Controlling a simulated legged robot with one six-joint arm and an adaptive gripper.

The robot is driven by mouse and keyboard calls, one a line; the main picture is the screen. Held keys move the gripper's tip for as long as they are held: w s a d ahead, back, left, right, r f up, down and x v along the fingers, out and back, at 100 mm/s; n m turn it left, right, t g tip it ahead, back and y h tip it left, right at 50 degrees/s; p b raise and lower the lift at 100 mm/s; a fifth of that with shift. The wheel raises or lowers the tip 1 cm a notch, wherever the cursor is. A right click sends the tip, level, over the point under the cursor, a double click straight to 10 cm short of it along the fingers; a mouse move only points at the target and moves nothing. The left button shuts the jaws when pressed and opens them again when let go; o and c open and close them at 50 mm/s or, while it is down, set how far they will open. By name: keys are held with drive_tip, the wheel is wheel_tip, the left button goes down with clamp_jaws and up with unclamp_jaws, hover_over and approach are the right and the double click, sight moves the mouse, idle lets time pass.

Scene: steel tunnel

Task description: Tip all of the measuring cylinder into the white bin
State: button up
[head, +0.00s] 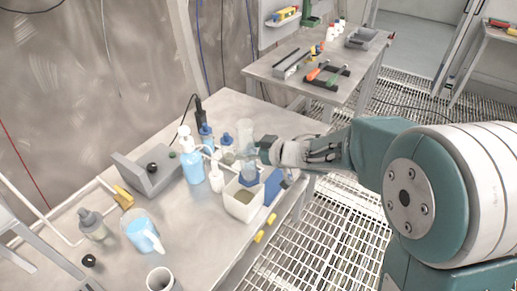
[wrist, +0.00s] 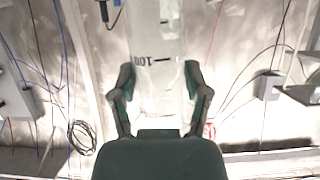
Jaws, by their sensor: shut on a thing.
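My gripper (head: 266,150) reaches in from the right in the head view and is shut on the measuring cylinder (head: 246,140). The cylinder is clear and stands about upright, with a blue part at its lower end. It is above or just behind the white bin (head: 238,209); I cannot tell whether its foot touches the bin. The bin is open at the top and has a brownish-grey inside.
A blue pump bottle (head: 191,160), a small white bottle (head: 216,179) and a grey stand (head: 150,172) are left of the bin. A jug of blue liquid (head: 144,233) and a grey cup (head: 161,279) are near the front. A blue thing (head: 273,186) is right of the bin.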

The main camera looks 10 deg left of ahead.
sight(248, 141)
drive_tip(key=shift+r, duration=1.55)
